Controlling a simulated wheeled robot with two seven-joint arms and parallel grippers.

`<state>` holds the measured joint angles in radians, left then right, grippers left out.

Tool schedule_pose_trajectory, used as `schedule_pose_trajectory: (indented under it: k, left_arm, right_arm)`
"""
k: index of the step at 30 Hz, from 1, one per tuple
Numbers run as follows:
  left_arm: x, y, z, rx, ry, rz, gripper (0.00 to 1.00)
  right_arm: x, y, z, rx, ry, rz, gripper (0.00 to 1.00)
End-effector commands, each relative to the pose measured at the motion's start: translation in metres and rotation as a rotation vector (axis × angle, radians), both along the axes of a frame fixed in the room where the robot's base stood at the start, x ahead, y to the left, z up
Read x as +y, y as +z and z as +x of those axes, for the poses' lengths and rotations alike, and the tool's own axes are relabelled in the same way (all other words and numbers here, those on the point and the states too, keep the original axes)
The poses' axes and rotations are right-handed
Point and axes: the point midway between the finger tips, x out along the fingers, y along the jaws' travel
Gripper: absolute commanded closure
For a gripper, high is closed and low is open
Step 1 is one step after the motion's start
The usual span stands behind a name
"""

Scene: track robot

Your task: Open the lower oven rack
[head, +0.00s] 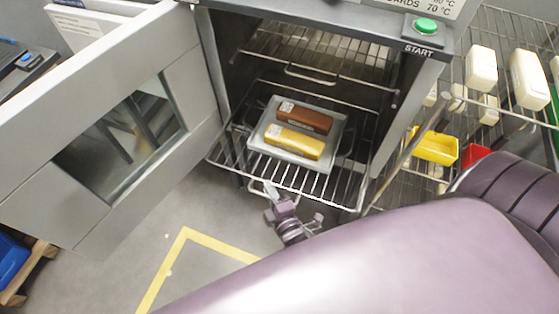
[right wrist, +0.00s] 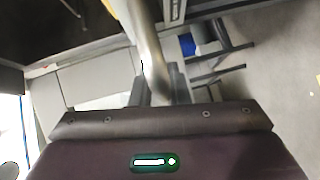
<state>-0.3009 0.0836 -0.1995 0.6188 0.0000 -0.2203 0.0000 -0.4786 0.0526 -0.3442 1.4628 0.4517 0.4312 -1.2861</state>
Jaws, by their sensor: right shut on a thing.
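The lower oven rack (head: 340,187) is a wire shelf pulled partly out of the open oven, its front edge well forward of the oven mouth. My right gripper (head: 271,190) is at the front edge of this rack, shut on its handle bar. In the right wrist view the metal bar (right wrist: 150,55) runs between the fingers of the gripper (right wrist: 158,88). A grey tray (head: 254,137) sits on the lower rack and holds a brown block (head: 304,117) and a yellow block (head: 295,142). My left gripper is not in view.
The upper rack (head: 318,50) is inside the oven. The oven door (head: 60,120) stands open at left. A wire shelf with white containers (head: 481,68) and a yellow bin (head: 436,147) is at right. Yellow tape (head: 170,262) marks the floor.

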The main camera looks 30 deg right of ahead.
Motion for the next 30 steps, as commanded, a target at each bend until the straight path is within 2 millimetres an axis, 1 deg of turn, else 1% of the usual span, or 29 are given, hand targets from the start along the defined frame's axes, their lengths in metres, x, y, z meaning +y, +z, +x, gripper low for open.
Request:
schedule_pose_trajectory:
  k: [1,6,10,15,21,30]
  left_arm:
    - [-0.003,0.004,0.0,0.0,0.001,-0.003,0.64]
    - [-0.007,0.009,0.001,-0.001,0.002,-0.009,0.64]
    - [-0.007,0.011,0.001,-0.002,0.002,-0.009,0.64]
    - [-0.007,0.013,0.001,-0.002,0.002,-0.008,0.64]
    - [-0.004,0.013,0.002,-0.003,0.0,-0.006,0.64]
    - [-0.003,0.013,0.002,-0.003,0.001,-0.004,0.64]
  right_arm:
    - [0.013,-0.007,-0.015,0.028,0.004,0.006,1.0]
    - [0.044,-0.008,-0.042,0.027,0.004,0.005,1.0]
    - [0.064,-0.008,-0.058,0.025,0.004,0.005,1.0]
    - [0.081,-0.008,-0.073,0.025,0.003,0.003,1.0]
    - [0.09,-0.008,-0.081,0.022,0.002,0.002,1.0]
    - [0.092,-0.008,-0.083,0.022,0.003,0.002,1.0]
